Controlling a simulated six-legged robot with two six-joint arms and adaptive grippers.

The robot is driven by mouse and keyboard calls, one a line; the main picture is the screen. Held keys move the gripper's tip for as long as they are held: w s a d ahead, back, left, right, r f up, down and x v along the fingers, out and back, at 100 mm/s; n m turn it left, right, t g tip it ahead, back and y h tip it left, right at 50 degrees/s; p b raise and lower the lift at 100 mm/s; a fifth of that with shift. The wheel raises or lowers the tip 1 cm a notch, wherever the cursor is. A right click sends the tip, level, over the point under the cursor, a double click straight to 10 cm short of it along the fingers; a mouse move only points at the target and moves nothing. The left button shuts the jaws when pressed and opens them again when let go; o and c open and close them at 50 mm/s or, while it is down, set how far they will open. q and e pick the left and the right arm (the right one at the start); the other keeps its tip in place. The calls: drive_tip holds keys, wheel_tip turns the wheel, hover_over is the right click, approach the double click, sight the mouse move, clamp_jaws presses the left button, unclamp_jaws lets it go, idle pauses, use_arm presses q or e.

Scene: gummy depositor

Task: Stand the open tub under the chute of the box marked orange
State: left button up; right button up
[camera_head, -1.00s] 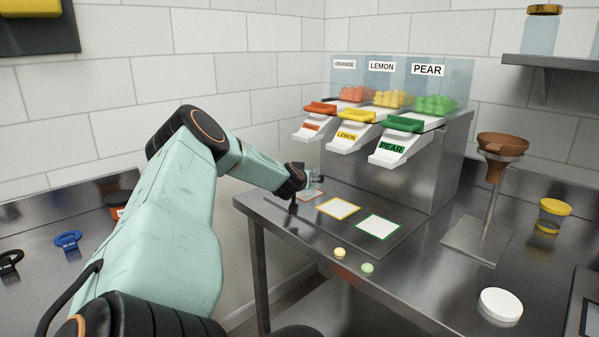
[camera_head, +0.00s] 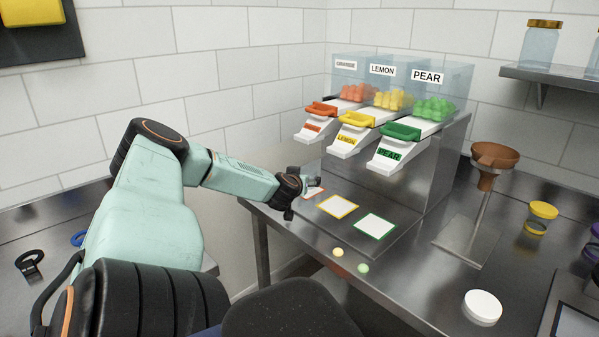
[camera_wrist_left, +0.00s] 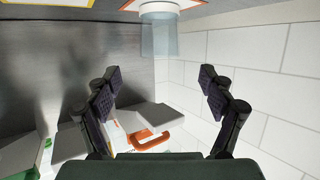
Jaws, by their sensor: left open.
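The open tub, clear and bluish, stands on the orange-edged card (camera_wrist_left: 130,5) in the left wrist view, where the picture is upside down and the tub (camera_wrist_left: 158,38) is at the top. In the head view the tub (camera_head: 315,186) is small and partly hidden by my left gripper (camera_head: 300,188). My left gripper is open and empty; its fingers (camera_wrist_left: 160,78) are spread apart, with the tub beyond their tips. The box marked orange (camera_head: 352,80) has a white chute (camera_head: 313,132) with an orange handle, above the orange-edged card. My right gripper is out of view.
Lemon (camera_head: 346,144) and pear (camera_head: 389,157) chutes stand to the right, above a yellow-edged card (camera_head: 338,206) and a green-edged card (camera_head: 375,227). Two gummies (camera_head: 338,252) lie near the counter's front edge. A funnel stand (camera_head: 490,180) and white lid (camera_head: 483,306) are farther right.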

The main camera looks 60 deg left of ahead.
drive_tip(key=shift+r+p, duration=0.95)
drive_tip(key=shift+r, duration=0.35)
